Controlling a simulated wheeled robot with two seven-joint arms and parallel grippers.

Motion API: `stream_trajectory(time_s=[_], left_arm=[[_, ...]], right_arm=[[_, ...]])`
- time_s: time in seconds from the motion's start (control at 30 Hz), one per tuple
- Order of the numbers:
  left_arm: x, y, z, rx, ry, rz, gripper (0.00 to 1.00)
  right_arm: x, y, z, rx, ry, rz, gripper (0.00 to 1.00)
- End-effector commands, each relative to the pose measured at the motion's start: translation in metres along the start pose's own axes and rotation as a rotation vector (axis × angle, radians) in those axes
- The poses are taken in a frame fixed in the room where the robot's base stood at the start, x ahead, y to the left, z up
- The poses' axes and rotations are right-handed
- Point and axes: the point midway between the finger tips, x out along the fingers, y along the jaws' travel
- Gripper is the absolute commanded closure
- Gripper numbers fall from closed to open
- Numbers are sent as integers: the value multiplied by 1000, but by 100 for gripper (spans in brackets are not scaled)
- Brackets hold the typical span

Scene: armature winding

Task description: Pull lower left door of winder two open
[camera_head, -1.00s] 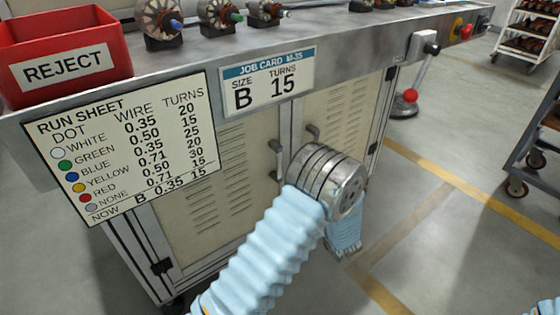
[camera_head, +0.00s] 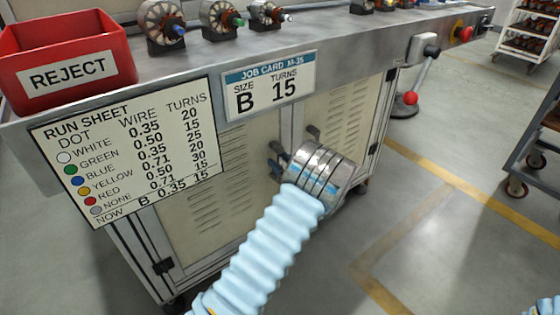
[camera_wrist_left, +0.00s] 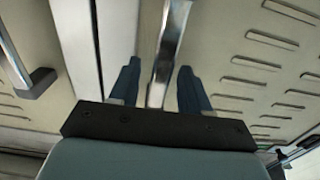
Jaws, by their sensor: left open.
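The lower left door (camera_head: 212,205) of the winder cabinet is a cream louvred panel and looks shut. Its bar handle is near its inner edge, mostly hidden by my left gripper in the head view. My left gripper (camera_head: 279,162) is at that handle, its wrist covering part of the doors. In the left wrist view, the metal handle (camera_wrist_left: 167,50) runs between the two open blue fingers (camera_wrist_left: 157,88), with a gap visible on each side. The neighbouring right door (camera_head: 340,112) looks shut, with its own handle (camera_head: 313,132). My right gripper is out of view.
Above the doors hang a run sheet (camera_head: 130,150) and a job card (camera_head: 268,85). A red reject bin (camera_head: 65,50) stands on the bench. A red-knobbed lever (camera_head: 411,98) is at the right end. The floor on the right is clear up to a cart (camera_head: 535,150).

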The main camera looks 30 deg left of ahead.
Motion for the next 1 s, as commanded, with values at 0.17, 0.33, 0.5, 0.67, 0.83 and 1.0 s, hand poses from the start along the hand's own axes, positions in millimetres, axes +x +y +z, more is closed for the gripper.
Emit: stream_trajectory(time_s=[0.17,0.33,0.5,0.67,0.83,1.0], left_arm=[[6,0,0,0,-1,1,53],[6,0,0,0,-1,1,53],[6,0,0,0,-1,0,78],[5,0,0,0,-1,0,100],[5,0,0,-1,-1,0,100],[3,3,0,-1,-1,8,100]], right_arm=[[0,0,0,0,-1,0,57],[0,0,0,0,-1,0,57],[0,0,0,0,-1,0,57],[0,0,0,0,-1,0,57],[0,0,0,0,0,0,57],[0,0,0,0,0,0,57]])
